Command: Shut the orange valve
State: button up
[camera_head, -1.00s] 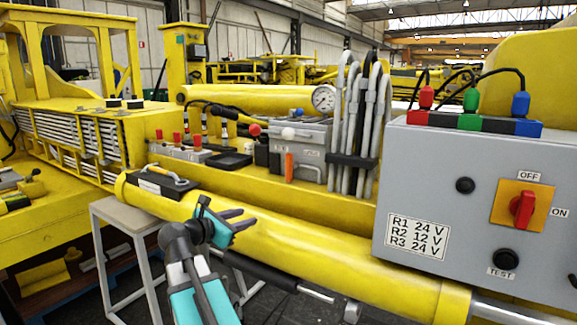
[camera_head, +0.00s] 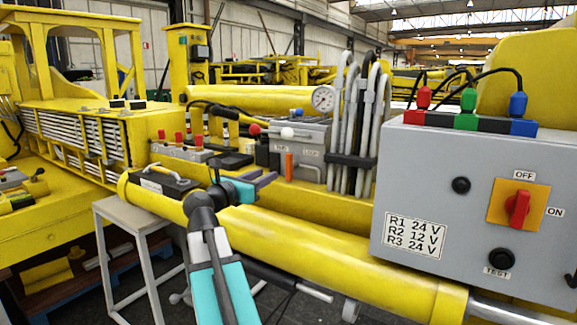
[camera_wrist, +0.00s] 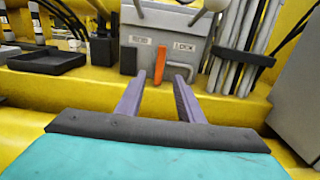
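The orange valve (camera_head: 289,165) is a small orange lever on the front of a grey box (camera_head: 310,134). In the wrist view, the orange lever (camera_wrist: 160,63) stands nearly upright between two small white labels; the right one seems to read LOCK, and the left one is too blurred to read. My gripper (camera_head: 266,180) is to the left of the lever in the head view, above the yellow cylinder. In the wrist view, my gripper's (camera_wrist: 158,76) two purple fingers are apart and empty. The lever shows between and beyond their tips, apparently untouched.
Grey hoses (camera_head: 354,130) stand just right of the box. A black tray (camera_wrist: 47,62) lies to its left. A black-topped case (camera_head: 162,180) sits on the yellow cylinder (camera_head: 330,255). A grey control box (camera_head: 450,270) with a red switch fills the right.

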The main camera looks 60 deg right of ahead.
aim_at(287, 165)
jog(key=shift+d, duration=0.15)
jog(key=d+p, duration=0.3)
jog(key=d, duration=1)
jog(key=shift+d+f+p, duration=0.1)
jog(key=shift+d+p, duration=0.25)
grip_shut()
